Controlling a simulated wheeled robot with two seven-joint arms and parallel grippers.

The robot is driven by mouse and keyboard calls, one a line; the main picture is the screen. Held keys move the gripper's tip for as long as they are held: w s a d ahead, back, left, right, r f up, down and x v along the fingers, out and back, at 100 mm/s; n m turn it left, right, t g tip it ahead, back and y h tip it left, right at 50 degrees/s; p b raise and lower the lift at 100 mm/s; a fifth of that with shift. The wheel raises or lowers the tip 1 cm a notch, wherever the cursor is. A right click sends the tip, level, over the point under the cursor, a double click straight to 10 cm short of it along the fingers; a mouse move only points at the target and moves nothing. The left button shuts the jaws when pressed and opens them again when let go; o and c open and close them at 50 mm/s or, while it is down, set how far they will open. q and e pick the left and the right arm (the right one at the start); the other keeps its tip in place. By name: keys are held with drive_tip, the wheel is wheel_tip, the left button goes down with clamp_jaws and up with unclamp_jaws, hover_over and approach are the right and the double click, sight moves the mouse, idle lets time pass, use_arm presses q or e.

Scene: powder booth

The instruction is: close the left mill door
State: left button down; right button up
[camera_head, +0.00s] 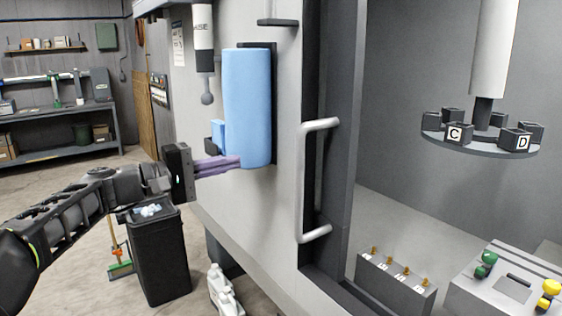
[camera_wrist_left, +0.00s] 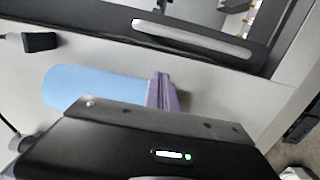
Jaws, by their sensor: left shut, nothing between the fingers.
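The left mill door (camera_head: 340,120) shows in the head view as a dark-framed panel edge beside the open mill interior. Its pale bar handle (camera_head: 301,190) stands upright on it. The handle also shows in the left wrist view (camera_wrist_left: 190,35), beyond the fingertips. My left gripper (camera_head: 238,161) is shut and empty, its purple fingers pointing right. In the head view it lies left of the handle, apart from it, and overlaps the lower part of the blue roll. Its fingers also show in the left wrist view (camera_wrist_left: 159,78). I cannot tell whether they touch the roll. My right gripper is not in view.
The blue roll (camera_head: 247,105) hangs on the mill's front wall, with a grey-and-black hanging tool (camera_head: 204,45) beside it. A black bin (camera_head: 160,255) and white bottles (camera_head: 222,290) stand below. Inside the mill are a tool carousel (camera_head: 480,145) and a block with brass pegs (camera_head: 395,285).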

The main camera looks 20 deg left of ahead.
use_arm(q)
drive_tip(key=w+d+p, duration=0.4)
drive_tip(key=w+d, duration=0.1)
drive_tip(key=d, duration=0.5)
drive_tip(key=shift+w+d, duration=0.15)
drive_tip(key=shift+w, duration=0.15)
drive_tip(key=shift+s+f, duration=0.1)
drive_tip(key=shift+f, duration=0.05)
